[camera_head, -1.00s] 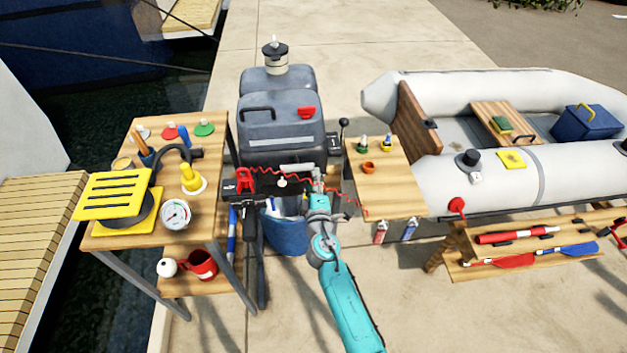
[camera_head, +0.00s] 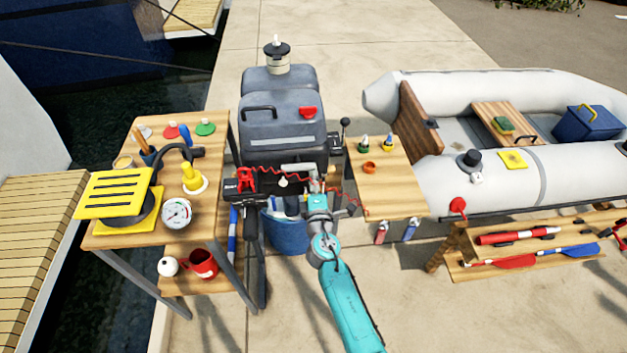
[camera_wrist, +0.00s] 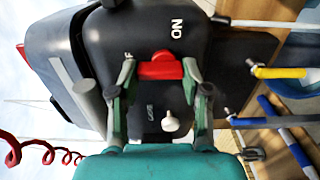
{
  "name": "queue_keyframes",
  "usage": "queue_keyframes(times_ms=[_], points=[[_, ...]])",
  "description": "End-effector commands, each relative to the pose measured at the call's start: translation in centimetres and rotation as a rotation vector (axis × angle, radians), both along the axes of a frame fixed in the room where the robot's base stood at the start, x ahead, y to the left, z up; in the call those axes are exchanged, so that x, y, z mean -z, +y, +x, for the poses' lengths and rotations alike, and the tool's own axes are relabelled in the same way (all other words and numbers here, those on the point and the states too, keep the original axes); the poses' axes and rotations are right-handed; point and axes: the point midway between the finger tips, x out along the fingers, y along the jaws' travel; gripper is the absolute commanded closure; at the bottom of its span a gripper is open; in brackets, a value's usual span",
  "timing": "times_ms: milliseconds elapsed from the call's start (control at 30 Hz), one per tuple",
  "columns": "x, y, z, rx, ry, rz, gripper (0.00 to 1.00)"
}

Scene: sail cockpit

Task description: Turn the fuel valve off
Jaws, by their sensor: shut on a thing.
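The fuel valve's red handle (camera_wrist: 160,68) shows in the wrist view, on the dark face of the outboard motor (camera_wrist: 150,30). My gripper (camera_wrist: 160,75) is shut on this handle, with one finger at each end of it. White "ON" lettering is above and to the right of the handle. A white "F" shows beside the left finger, with any other letters of that label hidden. In the head view my gripper (camera_head: 316,184) is against the lower front of the motor (camera_head: 283,125), and the valve handle cannot be made out there.
A white knob (camera_wrist: 170,122) sits just below the handle in the wrist view. A coiled red cord (camera_head: 285,172) crosses near my gripper. Wooden tables stand left (camera_head: 120,225) and right (camera_head: 385,195) of the motor, and a blue bucket (camera_head: 288,238) is below.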

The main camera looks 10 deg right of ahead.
Motion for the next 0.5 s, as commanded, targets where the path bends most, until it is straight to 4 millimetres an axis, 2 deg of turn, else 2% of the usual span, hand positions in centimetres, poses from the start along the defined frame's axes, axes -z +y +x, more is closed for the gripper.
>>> queue_keyframes(times_ms=[67,100,200,500], points=[[0.15,0.05,-0.06,-0.001,0.002,-0.002,0.87],[0.15,0.05,-0.06,-0.001,0.002,-0.002,0.47],[0.12,0.05,-0.05,-0.001,0.002,-0.001,0.27],[0.06,0.02,-0.08,-0.001,0.001,0.0,0.27]])
